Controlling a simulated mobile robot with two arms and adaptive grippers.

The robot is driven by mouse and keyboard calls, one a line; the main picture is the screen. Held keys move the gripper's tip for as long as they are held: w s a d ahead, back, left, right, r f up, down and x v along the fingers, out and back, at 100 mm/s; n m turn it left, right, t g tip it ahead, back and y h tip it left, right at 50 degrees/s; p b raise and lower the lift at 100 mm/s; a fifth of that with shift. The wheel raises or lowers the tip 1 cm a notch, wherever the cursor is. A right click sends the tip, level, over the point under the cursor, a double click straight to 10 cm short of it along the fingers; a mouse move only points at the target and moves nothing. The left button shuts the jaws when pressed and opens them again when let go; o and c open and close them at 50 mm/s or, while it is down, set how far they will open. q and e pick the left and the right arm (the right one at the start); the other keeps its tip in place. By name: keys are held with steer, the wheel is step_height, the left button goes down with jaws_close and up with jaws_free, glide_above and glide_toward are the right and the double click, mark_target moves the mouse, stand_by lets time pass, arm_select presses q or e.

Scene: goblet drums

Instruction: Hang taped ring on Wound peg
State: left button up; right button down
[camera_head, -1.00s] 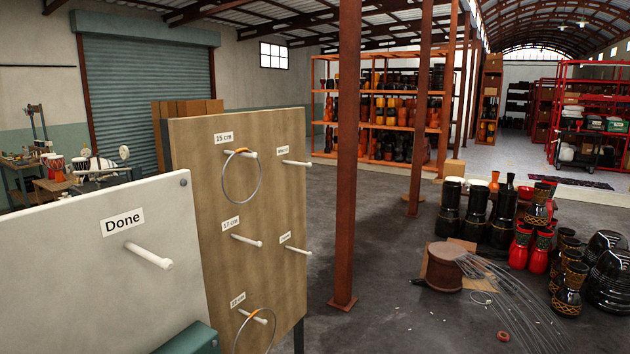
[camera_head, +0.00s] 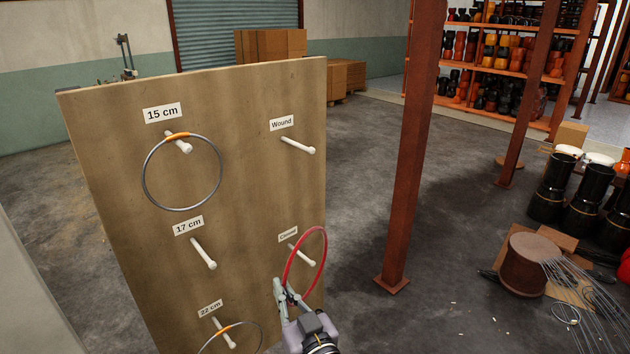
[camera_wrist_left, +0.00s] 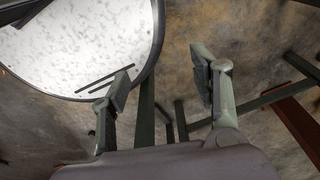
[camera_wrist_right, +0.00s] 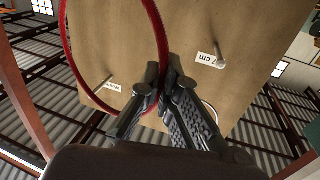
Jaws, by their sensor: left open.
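The red taped ring (camera_head: 322,250) is held upright in my right gripper (camera_head: 287,291), whose fingers are shut on its lower left edge. In the right wrist view the ring (camera_wrist_right: 67,45) rises from between the closed fingertips (camera_wrist_right: 162,80). The Wound peg (camera_head: 298,145) is bare, at the upper right of the wooden board, above the ring. The ring overlaps the lower right peg (camera_head: 302,255) in the head view; I cannot tell whether it encircles it. My left gripper (camera_wrist_left: 165,82) is open and empty, seen only in its wrist view.
The board (camera_head: 245,190) also carries a wire ring (camera_head: 146,185) on the 15 cm peg and another (camera_head: 260,338) on the 22 cm peg. The 17 cm peg (camera_head: 204,254) is bare. A rusty post (camera_head: 410,150) stands right of the board. A round white surface (camera_wrist_left: 80,45) lies below my left gripper.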

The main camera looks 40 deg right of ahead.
steer(key=w+d+r+m+g+h+p, duration=0.1)
steer(key=w+d+r+m+h+p, duration=0.15)
steer(key=d+r, duration=0.35)
steer(key=w+d+r+m+g+h+p, duration=0.1)
steer(key=w+d+r+h, duration=0.25)
steer(key=r, duration=0.45)
arm_select(q)
steer(key=shift+a+r+b, duration=0.3)
steer(key=shift+r+b, duration=0.1)
steer(key=shift+b, duration=1.55)
arm_select(e)
steer(key=w+f, duration=0.1)
steer(key=w, duration=1.2)
steer(key=shift+w+a+f, duration=0.15)
steer(key=shift+w+f, duration=0.2)
steer(key=shift+w, duration=0.05)
steer(key=c, duration=1.7)
jaws_free()
